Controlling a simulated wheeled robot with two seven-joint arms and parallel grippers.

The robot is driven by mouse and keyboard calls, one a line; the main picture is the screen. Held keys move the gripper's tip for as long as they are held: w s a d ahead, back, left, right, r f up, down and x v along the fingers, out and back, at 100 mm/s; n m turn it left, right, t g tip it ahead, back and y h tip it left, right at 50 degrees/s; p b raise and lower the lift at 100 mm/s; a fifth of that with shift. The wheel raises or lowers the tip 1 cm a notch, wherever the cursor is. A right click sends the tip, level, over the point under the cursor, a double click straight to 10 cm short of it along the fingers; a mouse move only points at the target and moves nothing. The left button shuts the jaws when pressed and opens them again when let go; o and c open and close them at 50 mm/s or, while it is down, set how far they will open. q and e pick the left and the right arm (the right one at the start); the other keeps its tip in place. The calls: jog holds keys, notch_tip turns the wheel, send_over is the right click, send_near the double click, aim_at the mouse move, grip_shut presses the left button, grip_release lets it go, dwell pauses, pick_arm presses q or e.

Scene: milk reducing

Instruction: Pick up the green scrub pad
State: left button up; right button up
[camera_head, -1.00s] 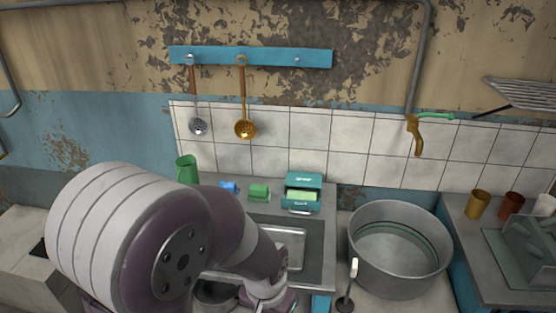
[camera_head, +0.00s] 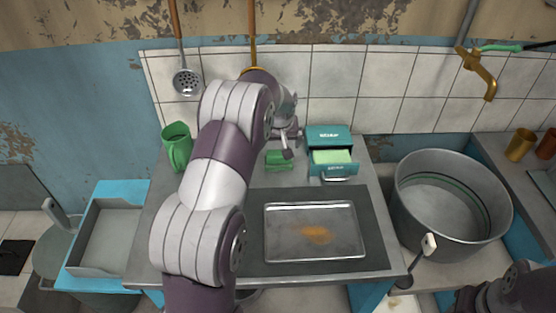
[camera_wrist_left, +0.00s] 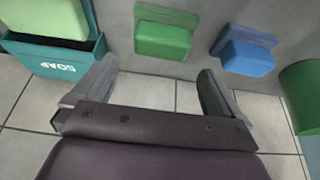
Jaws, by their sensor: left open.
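The green scrub pad (camera_head: 279,160) lies on the counter near the tiled wall, left of the teal soap box. In the left wrist view the green scrub pad (camera_wrist_left: 163,38) is beyond the fingertips, roughly centred between them. My left gripper (camera_head: 287,141) is above and beside the pad in the head view, partly covering the space over it. In the left wrist view my left gripper (camera_wrist_left: 157,72) is open with nothing between its fingers. Part of my right arm shows at the lower right; its jaws cannot be made out.
The soap box (camera_head: 330,140) with its open drawer is right of the pad. A blue scrub pad (camera_wrist_left: 248,58) is near the green one, hidden in the head view. A metal tray (camera_head: 281,247) and large pot (camera_head: 410,205) are nearer.

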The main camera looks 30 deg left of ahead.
aim_at(278, 153)
pick_arm(q)
jog(key=f, duration=0.5)
jog(key=shift+w+a, duration=0.1)
jog(key=shift+w, duration=0.15)
jog(key=shift+w+a+f, duration=0.1)
jog(key=shift+f, duration=0.1)
jog(key=shift+r, duration=0.1)
jog(key=c, duration=1.2)
jog(key=shift+o, duration=0.2)
jog(key=r, duration=0.4)
jog(key=shift+w+d+r, duration=0.15)
jog(key=shift+d+r, duration=0.1)
jog(key=shift+d, duration=0.1)
jog(key=w+d+r, duration=0.4)
jog(key=d+r, duration=0.2)
jog(key=d, duration=0.4)
jog(key=shift+w+r, duration=0.2)
jog(key=shift+r, duration=0.05)
